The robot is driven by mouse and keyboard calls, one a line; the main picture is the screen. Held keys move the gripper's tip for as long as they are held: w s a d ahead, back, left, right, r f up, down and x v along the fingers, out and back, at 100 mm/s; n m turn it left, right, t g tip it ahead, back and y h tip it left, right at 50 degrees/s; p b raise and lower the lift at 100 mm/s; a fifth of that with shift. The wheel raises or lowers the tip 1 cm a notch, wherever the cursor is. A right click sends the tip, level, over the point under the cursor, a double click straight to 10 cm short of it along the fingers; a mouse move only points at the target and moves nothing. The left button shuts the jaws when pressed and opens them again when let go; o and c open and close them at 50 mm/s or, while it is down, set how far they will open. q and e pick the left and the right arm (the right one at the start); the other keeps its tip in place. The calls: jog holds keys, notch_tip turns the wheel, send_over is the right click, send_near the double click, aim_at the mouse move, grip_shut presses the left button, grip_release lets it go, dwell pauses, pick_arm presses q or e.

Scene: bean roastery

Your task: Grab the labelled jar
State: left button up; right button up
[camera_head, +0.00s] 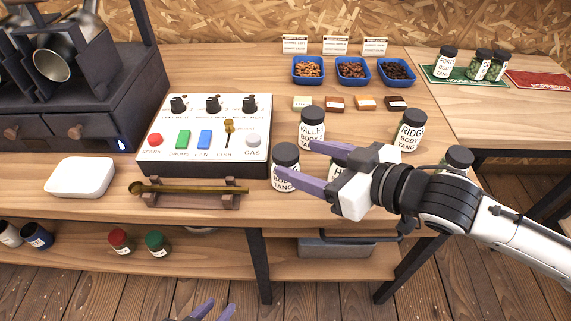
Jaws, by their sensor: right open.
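Several dark-lidded jars with white labels stand on the wooden counter: a jar with a partly covered label (286,154), a VALLEY jar (312,128), a RIDGE jar (410,130), a jar partly behind my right arm (459,157), and one mostly hidden behind my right gripper, its label starting with H (336,168). My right gripper (295,162) is open, fingers pointing left. Its lower finger crosses in front of the leftmost jar; contact cannot be told. My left gripper (215,311) shows only as two separated fingertips at the bottom edge, open and empty.
A control panel (205,145) stands left of the jars, with a brass scoop on a wooden rest (190,193) before it. Blue bean trays (352,71) and sample tiles lie behind. More jars stand on a green mat (433,75) beside a red mat (540,84).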

aim_at(295, 159)
jog(key=shift+x, duration=3.2)
jog(key=shift+d+f, duration=0.15)
jog(key=shift+d, duration=0.05)
jog(key=c, duration=1.3)
